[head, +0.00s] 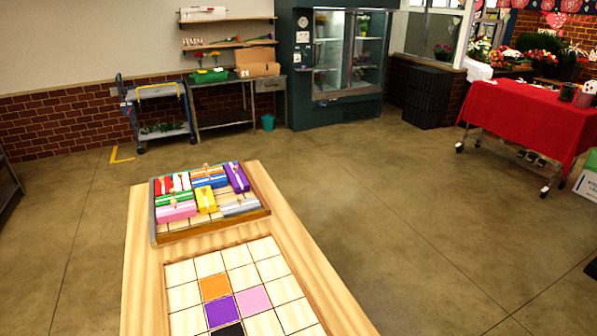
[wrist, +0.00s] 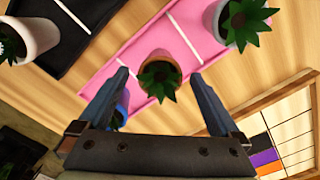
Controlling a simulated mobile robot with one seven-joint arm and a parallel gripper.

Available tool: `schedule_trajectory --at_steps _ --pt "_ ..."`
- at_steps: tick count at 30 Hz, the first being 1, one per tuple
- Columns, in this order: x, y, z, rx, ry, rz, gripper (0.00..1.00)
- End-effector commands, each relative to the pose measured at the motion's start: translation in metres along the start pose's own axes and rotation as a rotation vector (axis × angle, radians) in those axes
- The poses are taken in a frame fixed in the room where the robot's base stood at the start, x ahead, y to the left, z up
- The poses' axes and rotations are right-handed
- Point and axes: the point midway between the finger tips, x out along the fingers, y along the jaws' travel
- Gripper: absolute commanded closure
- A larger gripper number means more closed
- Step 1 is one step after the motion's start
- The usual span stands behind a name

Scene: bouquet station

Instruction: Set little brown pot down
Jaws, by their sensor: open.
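The little brown pot (wrist: 159,58) holds a dark green plant and shows in the middle of the wrist view, at the lower edge of a pink mat (wrist: 135,60). My gripper (wrist: 160,74) is open, with one finger on each side of the pot and a visible gap to both. Whether the pot rests fully on the mat is hard to tell. Neither the pot nor my gripper shows in the head view.
In the wrist view, a pale pot (wrist: 232,22) stands upper right and a white pot (wrist: 34,36) is on a black mat (wrist: 72,45). A blue pot (wrist: 122,108) is partly hidden by the left finger. A wooden board (head: 150,285) holds coloured blocks (head: 205,200) and a tile grid.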

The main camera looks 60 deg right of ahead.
Motion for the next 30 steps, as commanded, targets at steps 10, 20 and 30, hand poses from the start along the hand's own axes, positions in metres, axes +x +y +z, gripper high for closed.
schedule_trajectory --at_steps 10,20,30 --pt "-0.04 -0.001 -0.001 0.0 0.004 -0.003 0.01" --pt "-0.105 -0.001 -0.001 0.0 0.004 -0.004 0.01" --pt "-0.123 0.0 0.0 0.0 0.0 0.0 0.01"
